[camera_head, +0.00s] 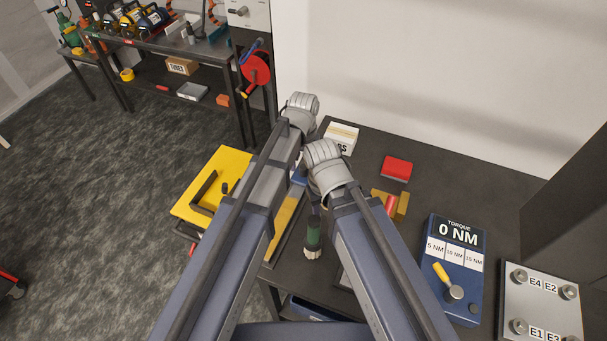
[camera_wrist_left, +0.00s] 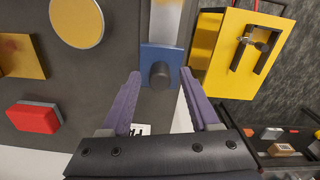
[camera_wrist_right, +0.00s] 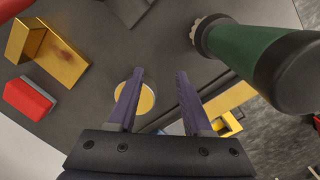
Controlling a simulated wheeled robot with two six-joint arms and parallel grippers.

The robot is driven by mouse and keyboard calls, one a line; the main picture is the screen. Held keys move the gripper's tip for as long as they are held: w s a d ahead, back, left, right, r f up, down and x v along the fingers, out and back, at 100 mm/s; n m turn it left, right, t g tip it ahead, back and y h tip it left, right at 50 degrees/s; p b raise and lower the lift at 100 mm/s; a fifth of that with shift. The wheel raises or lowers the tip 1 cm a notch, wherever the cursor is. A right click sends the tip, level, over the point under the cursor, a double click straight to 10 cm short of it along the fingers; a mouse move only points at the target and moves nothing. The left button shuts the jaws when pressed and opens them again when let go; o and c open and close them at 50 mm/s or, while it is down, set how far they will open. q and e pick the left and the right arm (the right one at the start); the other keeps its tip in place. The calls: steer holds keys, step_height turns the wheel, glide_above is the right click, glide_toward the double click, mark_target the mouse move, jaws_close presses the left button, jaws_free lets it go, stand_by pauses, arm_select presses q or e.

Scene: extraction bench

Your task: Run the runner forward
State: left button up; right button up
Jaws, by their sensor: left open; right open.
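A blue block with a dark round knob (camera_wrist_left: 160,75) sits at the end of a pale metal rail (camera_wrist_left: 166,18) in the left wrist view. I take the block for the runner. My left gripper (camera_wrist_left: 160,72) is open, its fingertips on either side of the knob in the picture; I cannot tell whether they touch it. My right gripper (camera_wrist_right: 158,72) is open and empty over the bench, left of a green-handled tool (camera_wrist_right: 250,50).
A yellow box (camera_head: 186,207) with a dark handle stands left of the rail. A gold disc (camera_wrist_right: 147,99), a gold block (camera_wrist_right: 62,66) and a red block (camera_head: 397,168) are nearby. A blue torque unit (camera_head: 454,270) and a bolted plate (camera_head: 541,303) stand right.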

arm_select(q)
steer(key=shift+f, duration=0.55)
jaws_close()
stand_by(1.1)
